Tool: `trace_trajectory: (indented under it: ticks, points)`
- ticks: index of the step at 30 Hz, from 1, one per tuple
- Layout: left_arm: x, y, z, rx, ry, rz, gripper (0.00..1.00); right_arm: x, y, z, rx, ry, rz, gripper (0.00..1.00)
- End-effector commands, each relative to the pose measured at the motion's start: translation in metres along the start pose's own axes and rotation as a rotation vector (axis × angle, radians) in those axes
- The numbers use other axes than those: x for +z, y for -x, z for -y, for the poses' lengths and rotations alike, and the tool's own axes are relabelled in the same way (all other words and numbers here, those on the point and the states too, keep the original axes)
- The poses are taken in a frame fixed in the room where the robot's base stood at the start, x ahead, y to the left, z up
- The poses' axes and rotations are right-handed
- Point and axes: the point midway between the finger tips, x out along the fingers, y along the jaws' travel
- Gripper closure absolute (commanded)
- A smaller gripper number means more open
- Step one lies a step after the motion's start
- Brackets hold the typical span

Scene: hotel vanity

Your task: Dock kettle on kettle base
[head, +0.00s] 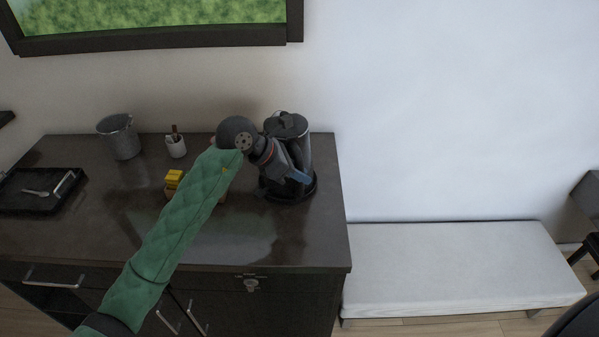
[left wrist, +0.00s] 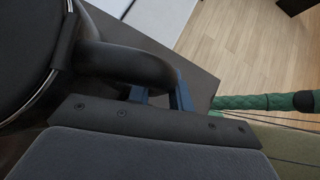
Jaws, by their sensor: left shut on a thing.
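The kettle (head: 290,128) is dark with a shiny body and a black lid, and stands upright near the right end of the vanity top. Under it a round black kettle base (head: 303,193) shows; whether the kettle is fully seated on it cannot be told. My left gripper (head: 301,177) is at the kettle's front side, shut on its handle. In the left wrist view the black curved handle (left wrist: 125,62) passes at the blue fingers of the gripper (left wrist: 160,94), and the kettle's round rim is at the left. My right gripper is not in view.
A grey bucket (head: 120,137), a white cup (head: 176,147) with items in it, and a yellow block (head: 174,177) stand to the left. A black tray (head: 40,205) lies at the far left. A white bench (head: 450,262) stands right of the vanity.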

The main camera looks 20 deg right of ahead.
Motion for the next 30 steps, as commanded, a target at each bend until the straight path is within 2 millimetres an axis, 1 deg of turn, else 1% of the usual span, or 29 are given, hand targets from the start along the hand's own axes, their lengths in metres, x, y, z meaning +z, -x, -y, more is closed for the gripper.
trace_trajectory:
  ticks: [8, 9, 10, 19, 30]
  points:
    - [-0.002, -0.002, 0.000, 0.002, -0.003, 0.002, 1.00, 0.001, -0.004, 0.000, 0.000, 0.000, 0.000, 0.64]
    - [-0.001, -0.001, 0.000, 0.002, -0.002, 0.002, 0.73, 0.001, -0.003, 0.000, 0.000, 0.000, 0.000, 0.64]
    - [-0.001, -0.001, 0.000, 0.001, -0.002, 0.002, 0.70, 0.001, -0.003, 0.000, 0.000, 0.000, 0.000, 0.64]
    - [-0.004, -0.002, 0.000, -0.001, 0.001, -0.001, 0.70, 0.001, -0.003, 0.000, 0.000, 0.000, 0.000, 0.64]
    - [-0.003, 0.020, 0.000, 0.000, 0.001, -0.001, 0.70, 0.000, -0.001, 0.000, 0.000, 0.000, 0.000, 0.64]
